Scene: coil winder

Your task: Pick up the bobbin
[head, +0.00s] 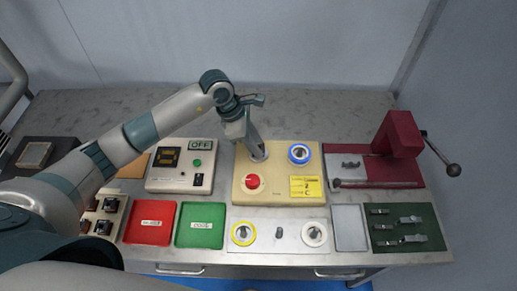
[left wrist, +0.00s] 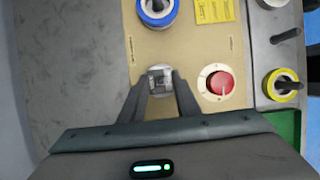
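My left gripper (head: 258,156) points down at the beige panel (head: 280,195), left of the blue ring-shaped bobbin (head: 299,153) and above the red knob. In the left wrist view its fingertips (left wrist: 161,78) stand on either side of a small grey metallic piece (left wrist: 160,82) on the panel. A gap shows between the fingers, but I cannot tell if they press on it. The blue bobbin also shows at the top of the left wrist view (left wrist: 157,10). A yellow ring-shaped bobbin (head: 243,233) and a white one (head: 314,234) sit on the front plate. My right gripper is not in view.
The red knob (head: 253,182) is close to the left gripper. A control box (head: 180,168) is to the left, with red (head: 150,223) and green (head: 200,226) trays in front. A dark red press with a lever (head: 400,142) stands right. The table's back strip is clear.

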